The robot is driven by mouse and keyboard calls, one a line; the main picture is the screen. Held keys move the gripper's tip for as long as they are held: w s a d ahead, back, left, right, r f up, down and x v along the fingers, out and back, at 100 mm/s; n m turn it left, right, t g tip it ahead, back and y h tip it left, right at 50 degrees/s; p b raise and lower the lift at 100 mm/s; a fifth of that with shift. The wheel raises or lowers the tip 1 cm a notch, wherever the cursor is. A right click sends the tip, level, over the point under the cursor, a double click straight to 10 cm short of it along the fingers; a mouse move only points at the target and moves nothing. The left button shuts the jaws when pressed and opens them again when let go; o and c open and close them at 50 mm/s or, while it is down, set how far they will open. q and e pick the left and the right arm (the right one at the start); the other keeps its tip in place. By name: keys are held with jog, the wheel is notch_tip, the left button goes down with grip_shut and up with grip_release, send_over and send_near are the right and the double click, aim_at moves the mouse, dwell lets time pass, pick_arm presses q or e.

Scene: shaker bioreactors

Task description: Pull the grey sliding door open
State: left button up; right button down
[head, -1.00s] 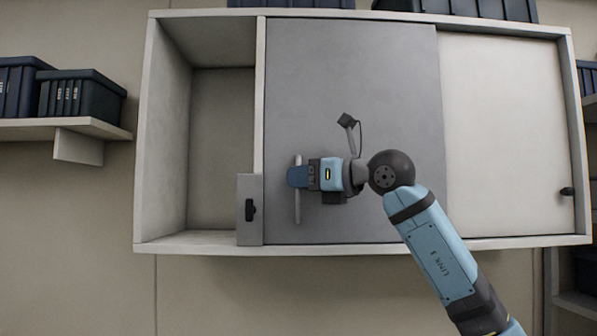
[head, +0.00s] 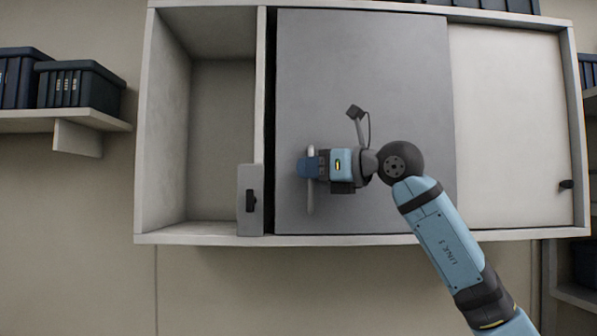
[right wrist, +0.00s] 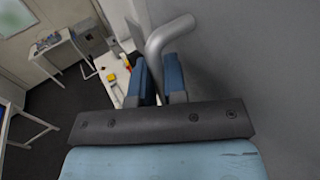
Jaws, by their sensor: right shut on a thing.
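The grey sliding door (head: 400,70) covers the middle of the wall cabinet in the head view. A narrow dark gap (head: 270,120) shows between its left edge and the cabinet's upright divider. A vertical bar handle (head: 310,200) is on the door's left part. My right gripper (head: 311,165) is shut on the handle, reaching it from the right. In the right wrist view the blue fingers (right wrist: 160,80) are around the grey handle (right wrist: 170,38), close to the door's surface (right wrist: 260,60). My left gripper is not in view.
The cabinet's left compartment (head: 222,140) is open and empty. A small grey plate with a black latch (head: 250,200) is at the divider's foot. A pale panel (head: 510,130) fills the right side. Dark bins (head: 80,85) stand on a left shelf.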

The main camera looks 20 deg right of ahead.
jog(key=s+d, duration=0.2)
jog(key=d, duration=0.6)
jog(key=s+d+b, duration=0.1)
jog(key=s+d, duration=0.1)
jog(key=d, duration=0.6)
jog(key=s+d+b, duration=0.1)
jog(key=s+d, duration=0.2)
jog(key=d, duration=0.6)
jog(key=c, duration=1.5)
grip_release()
jog(key=shift+o, duration=0.2)
jog(key=shift+s, duration=0.1)
jog(key=shift+s+d+b, duration=0.2)
jog(key=shift+s+b, duration=0.05)
jog(key=shift+b, duration=0.05)
jog(key=b, duration=0.3)
send_near(447, 169)
jog(key=s+a, duration=0.1)
jog(key=s, duration=0.5)
jog(key=shift+w+f, duration=0.1)
jog(key=shift+w, duration=0.15)
